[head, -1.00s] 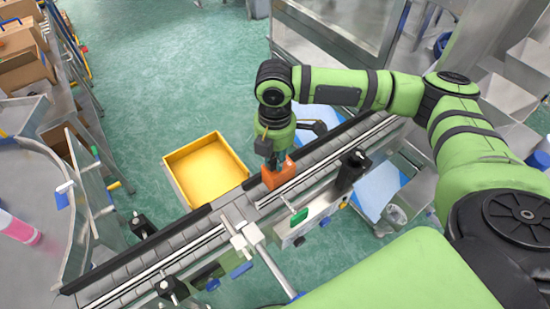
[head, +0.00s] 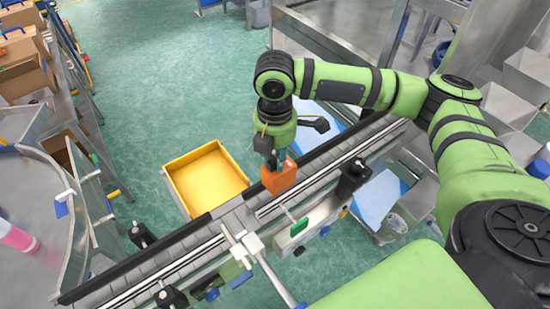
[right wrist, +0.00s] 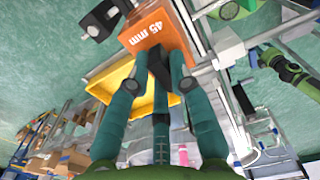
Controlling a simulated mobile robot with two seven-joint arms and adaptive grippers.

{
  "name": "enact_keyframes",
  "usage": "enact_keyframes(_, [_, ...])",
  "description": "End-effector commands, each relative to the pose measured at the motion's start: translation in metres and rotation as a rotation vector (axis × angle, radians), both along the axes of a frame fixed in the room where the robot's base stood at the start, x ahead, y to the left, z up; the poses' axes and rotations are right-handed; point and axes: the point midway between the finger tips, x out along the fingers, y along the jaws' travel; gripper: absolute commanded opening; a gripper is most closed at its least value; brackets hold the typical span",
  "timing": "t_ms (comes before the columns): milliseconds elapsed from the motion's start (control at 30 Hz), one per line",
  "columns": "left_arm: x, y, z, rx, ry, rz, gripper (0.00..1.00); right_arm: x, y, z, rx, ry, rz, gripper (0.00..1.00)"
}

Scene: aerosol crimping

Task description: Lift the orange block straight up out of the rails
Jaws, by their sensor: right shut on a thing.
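The orange block (head: 279,177) is at the conveyor rails (head: 235,222) in the head view, held by my right gripper (head: 272,160), which reaches down on it from above. In the right wrist view the block (right wrist: 152,33) shows a "45 mm" label, and the teal fingers of my right gripper (right wrist: 158,62) are closed on it. The block's lower edge appears at or slightly above the rail tops; the exact gap cannot be told. My left gripper is not in view.
An empty yellow bin (head: 207,178) sits behind the conveyor on the left. Cardboard boxes (head: 22,70) are at the far left. Green floor (head: 150,70) lies open behind.

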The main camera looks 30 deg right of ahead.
Motion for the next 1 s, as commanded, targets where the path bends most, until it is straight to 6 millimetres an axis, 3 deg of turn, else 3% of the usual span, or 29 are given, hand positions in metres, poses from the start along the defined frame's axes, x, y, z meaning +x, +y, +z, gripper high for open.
enact_keyframes(500, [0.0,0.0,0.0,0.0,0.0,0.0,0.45,0.0,0.0,0.017,0.001,-0.001,0.001,0.0])
enact_keyframes(867, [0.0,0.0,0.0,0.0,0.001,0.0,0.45,0.0,0.001,0.019,0.001,-0.002,-0.001,0.0])
enact_keyframes(1000, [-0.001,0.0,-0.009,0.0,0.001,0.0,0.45,0.001,0.002,0.017,0.004,-0.006,-0.062,0.0])
